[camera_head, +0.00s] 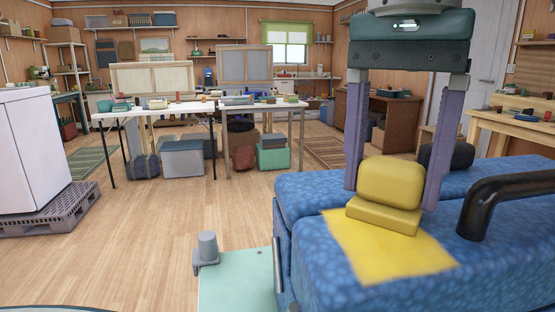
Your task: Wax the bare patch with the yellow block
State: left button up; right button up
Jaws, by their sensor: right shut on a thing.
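My right gripper (391,197) comes down from the top right with its two purple-grey fingers on either side of the yellow block (389,183), shut on it. The block has a rounded top on a flatter yellow base (384,215). Below it a flat yellow patch (385,258) lies on a blue patterned surface (330,196). The block is over the far part of this patch; I cannot tell if it touches. No separate bare patch can be made out; the block hides part of the surface. My left gripper is not in view.
A black curved handle (482,205) stands on the blue surface at right, and a dark rounded thing (447,155) lies behind the right finger. A pale green panel (238,287) with a grey knob (207,246) is at lower left. Wooden floor (150,235) is open left.

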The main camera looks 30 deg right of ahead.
jog(key=shift+w+a, duration=0.35)
jog(key=shift+w, duration=0.35)
jog(key=shift+r+p, duration=0.55)
jog(key=shift+r, duration=0.2)
notch_tip(320, 180, up, 5)
jog(key=p, duration=0.4)
